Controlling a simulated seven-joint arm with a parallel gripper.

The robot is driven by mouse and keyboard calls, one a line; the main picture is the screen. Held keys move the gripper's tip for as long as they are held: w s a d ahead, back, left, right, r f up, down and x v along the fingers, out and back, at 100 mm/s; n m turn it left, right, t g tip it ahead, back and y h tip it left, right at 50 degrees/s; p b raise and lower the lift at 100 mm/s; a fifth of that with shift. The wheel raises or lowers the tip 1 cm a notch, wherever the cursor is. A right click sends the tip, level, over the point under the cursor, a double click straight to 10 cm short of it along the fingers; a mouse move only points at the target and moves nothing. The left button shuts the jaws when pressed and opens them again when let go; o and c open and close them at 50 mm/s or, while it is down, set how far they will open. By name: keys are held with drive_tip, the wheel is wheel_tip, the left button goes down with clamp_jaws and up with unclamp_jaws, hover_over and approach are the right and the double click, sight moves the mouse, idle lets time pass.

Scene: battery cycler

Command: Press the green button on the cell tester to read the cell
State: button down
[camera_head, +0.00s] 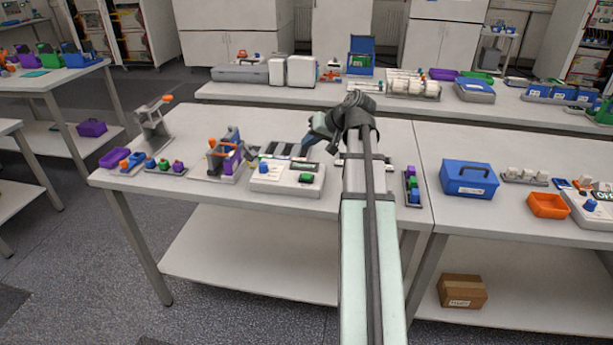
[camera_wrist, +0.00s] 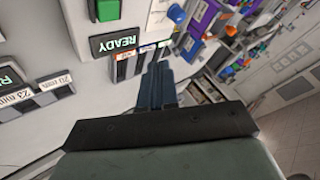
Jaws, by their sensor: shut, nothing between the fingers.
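The white cell tester (camera_head: 283,184) sits on the middle table, with a green button (camera_head: 306,178) at its front right and a blue knob (camera_head: 263,168) at its left. In the wrist view, a lit READY display (camera_wrist: 118,42) shows near the top, with the green button (camera_wrist: 107,10) in a dark surround at the top edge. My gripper (camera_head: 307,148) hangs behind the tester, above the dark-slotted rack. In the wrist view, the fingers (camera_wrist: 158,72) are shut and empty. They are apart from the button.
The dark-slotted rack (camera_head: 284,150) stands behind the tester. A stand with orange and purple parts (camera_head: 224,160) is close on its left. A small rack with coloured pieces (camera_head: 412,186) is on the right. The blue toolbox (camera_head: 468,180) and orange bin (camera_head: 548,206) stand on the right table.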

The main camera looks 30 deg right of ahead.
sight(309, 176)
drive_tip(key=shift+f, duration=4.2)
drive_tip(key=shift+f, duration=0.25)
drive_tip(key=shift+f, duration=0.2)
drive_tip(key=shift+f, duration=0.5)
drive_tip(key=shift+r, duration=0.95)
drive_tip(key=shift+r, duration=0.1)
drive_tip(key=shift+r, duration=2.4)
